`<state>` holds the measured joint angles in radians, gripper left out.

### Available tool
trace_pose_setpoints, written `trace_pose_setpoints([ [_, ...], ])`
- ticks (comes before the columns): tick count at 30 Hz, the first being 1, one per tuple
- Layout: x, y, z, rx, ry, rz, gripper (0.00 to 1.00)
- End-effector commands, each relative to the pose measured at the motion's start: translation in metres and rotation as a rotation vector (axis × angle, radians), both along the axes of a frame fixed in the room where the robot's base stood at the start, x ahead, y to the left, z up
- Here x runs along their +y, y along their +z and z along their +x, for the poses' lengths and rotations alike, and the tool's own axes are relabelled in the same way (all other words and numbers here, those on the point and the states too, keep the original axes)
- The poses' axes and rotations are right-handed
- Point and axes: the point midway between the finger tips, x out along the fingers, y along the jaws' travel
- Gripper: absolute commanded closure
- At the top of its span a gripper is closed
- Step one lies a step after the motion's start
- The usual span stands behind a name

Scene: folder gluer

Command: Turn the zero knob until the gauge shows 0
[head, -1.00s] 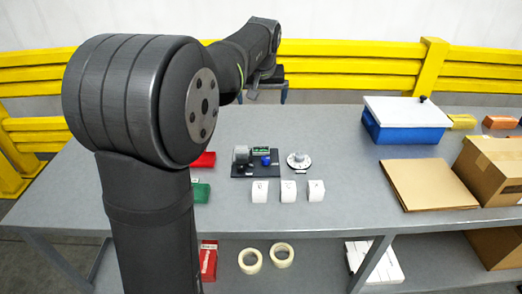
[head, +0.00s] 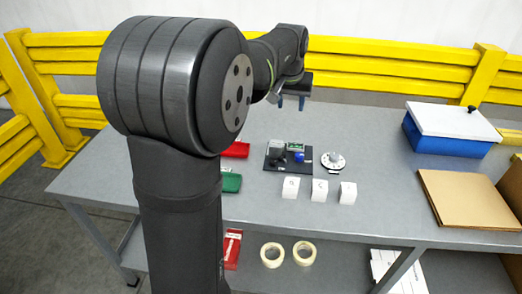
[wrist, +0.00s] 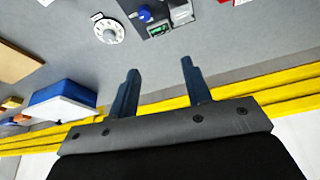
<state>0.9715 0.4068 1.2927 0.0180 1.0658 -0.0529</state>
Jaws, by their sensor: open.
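A small device on a black base plate (head: 275,168) stands on the grey table. It carries a gauge with a green display (head: 297,147), a blue knob (head: 299,157) and a grey block. The gauge (wrist: 158,29) and blue knob (wrist: 145,14) also show at the top of the wrist view. The reading is too small to tell, and which part is the zero knob is not marked legibly. My gripper (head: 291,103) is open and empty, pointing down above the table's far side, behind and apart from the device. Its two fingers (wrist: 158,70) show in the wrist view.
A white round dial (head: 333,161) stands right of the device. Several white lettered blocks (head: 319,190) are in front. Red (head: 236,150) and green (head: 231,183) trays lie left. A blue box with white lid (head: 450,134) and cardboard (head: 465,200) are at right. A yellow barrier (head: 390,71) runs behind.

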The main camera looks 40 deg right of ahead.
Motion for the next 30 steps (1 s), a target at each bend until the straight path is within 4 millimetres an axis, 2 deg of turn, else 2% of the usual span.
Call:
trace_pose_setpoints([
  [1, 0.014, -0.017, 0.007, 0.008, -0.035, 0.005, 0.55],
  [6, 0.052, -0.061, 0.021, 0.006, -0.168, -0.003, 0.55],
  [12, 0.074, -0.087, 0.027, -0.007, -0.244, -0.013, 0.55],
  [17, 0.072, -0.1, 0.029, -0.007, -0.254, -0.012, 0.55],
  [20, 0.066, -0.115, 0.031, -0.006, -0.254, -0.011, 0.55],
  [30, 0.041, -0.179, 0.041, -0.006, -0.254, -0.011, 0.55],
])
